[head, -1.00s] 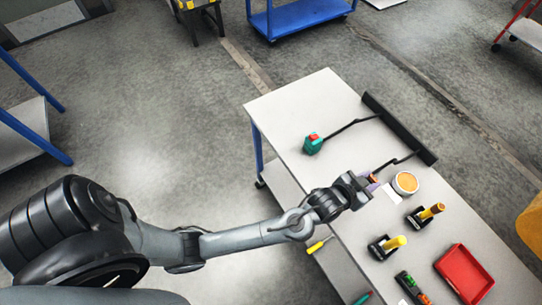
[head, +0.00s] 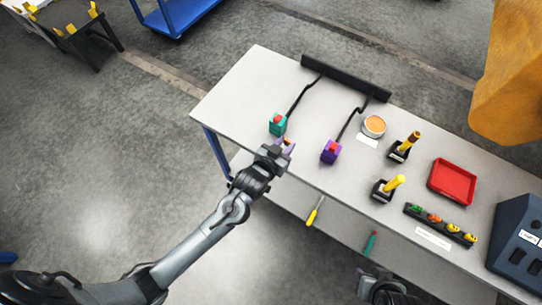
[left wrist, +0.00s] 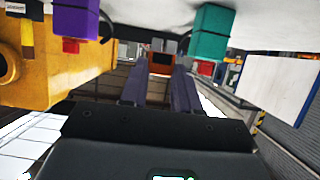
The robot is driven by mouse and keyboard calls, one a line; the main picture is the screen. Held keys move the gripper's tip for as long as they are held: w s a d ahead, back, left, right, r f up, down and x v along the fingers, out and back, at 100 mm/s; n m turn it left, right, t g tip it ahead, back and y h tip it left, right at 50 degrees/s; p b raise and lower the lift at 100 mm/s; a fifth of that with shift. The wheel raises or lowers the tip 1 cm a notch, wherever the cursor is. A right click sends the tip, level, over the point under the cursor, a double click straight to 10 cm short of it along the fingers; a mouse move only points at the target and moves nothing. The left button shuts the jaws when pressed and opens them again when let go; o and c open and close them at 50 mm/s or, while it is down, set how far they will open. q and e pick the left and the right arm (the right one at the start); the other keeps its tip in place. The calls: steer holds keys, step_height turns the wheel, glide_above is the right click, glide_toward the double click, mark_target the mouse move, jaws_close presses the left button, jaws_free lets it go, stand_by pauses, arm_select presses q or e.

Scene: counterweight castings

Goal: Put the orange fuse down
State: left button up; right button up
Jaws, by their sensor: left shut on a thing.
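My left gripper (head: 284,149) is shut on the orange fuse (left wrist: 161,62), which shows between its two fingertips in the left wrist view. In the head view the gripper is over the table's near edge, just below the teal box (head: 278,125) and left of the purple box (head: 331,152). The fuse holder (head: 440,225) at the right holds several coloured fuses, green, orange and yellow. A dark part of my right arm shows at the bottom edge; its fingertips cannot be made out.
On the white table (head: 245,95) stand a round tin with an orange top (head: 374,125), two black stands with yellow-handled tools (head: 385,189), a red tray (head: 452,182) and a dark blue box (head: 518,245). Black cables run from the boxes to a black bar (head: 345,77). The table's left end is clear.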

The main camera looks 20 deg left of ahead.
arm_select(q)
steer(key=s+a+f, duration=0.2)
steer(key=a+f, duration=0.1)
steer(key=f, duration=0.3)
steer(key=shift+s+a+f, duration=0.15)
steer(key=shift+s, duration=0.1)
steer(key=shift+f, duration=0.1)
steer(key=o, duration=1)
steer(key=shift+g, duration=0.9)
steer(key=v, duration=0.4)
steer(key=s+f+v, duration=0.1)
steer(key=v, duration=0.3)
steer(key=f+v, duration=0.1)
steer(key=v, duration=0.4)
steer(key=shift+s+a+f+p, duration=0.1)
steer(key=shift+s+a+p, duration=0.1)
steer(key=shift+p, duration=0.1)
steer(key=s+a+g, duration=0.1)
steer(key=s+g, duration=0.1)
steer(key=s, duration=0.2)
steer(key=s+a+r+g+y, duration=0.1)
steer(key=s+a+g, duration=0.1)
steer(key=s+g, duration=0.1)
steer(key=s+a+r+g, duration=0.1)
steer(key=s+g, duration=0.1)
steer(key=s, duration=0.2)
steer(key=shift+s+a+g+y, duration=0.15)
steer(key=shift+s+g+y, duration=0.25)
steer(key=shift+c, duration=1.2)
